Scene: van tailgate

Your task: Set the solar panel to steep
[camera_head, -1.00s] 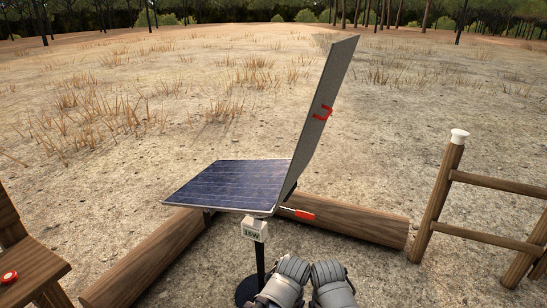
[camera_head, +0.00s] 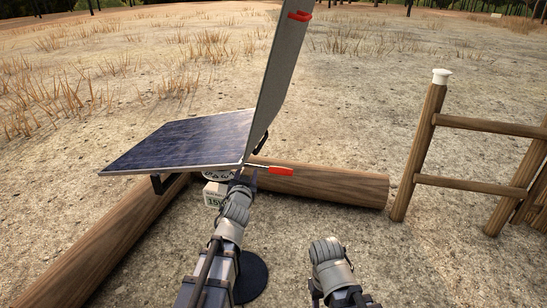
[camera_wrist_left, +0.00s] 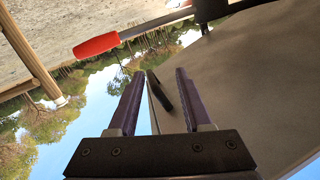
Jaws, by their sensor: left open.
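The solar panel (camera_head: 185,140) is a blue-celled sheet lying close to flat, with a tall grey panel (camera_head: 275,75) standing steeply at its right edge. A red-tipped lever (camera_head: 280,170) sticks out to the right below their joint; its red grip (camera_wrist_left: 97,45) shows upper left in the left wrist view. My left gripper (camera_head: 243,178) is just under the panel's near corner, left of the lever. In the left wrist view its fingers (camera_wrist_left: 155,90) are open, with a thin dark-edged part between or behind them; contact is unclear. My right wrist shows lower right; its fingers are hidden.
A white label box (camera_head: 214,194) hangs under the panel above a dark round base (camera_head: 250,278). Logs (camera_head: 340,187) lie behind and to the left. A wooden frame (camera_head: 420,150) with a white cap stands at the right. Bare ground lies between.

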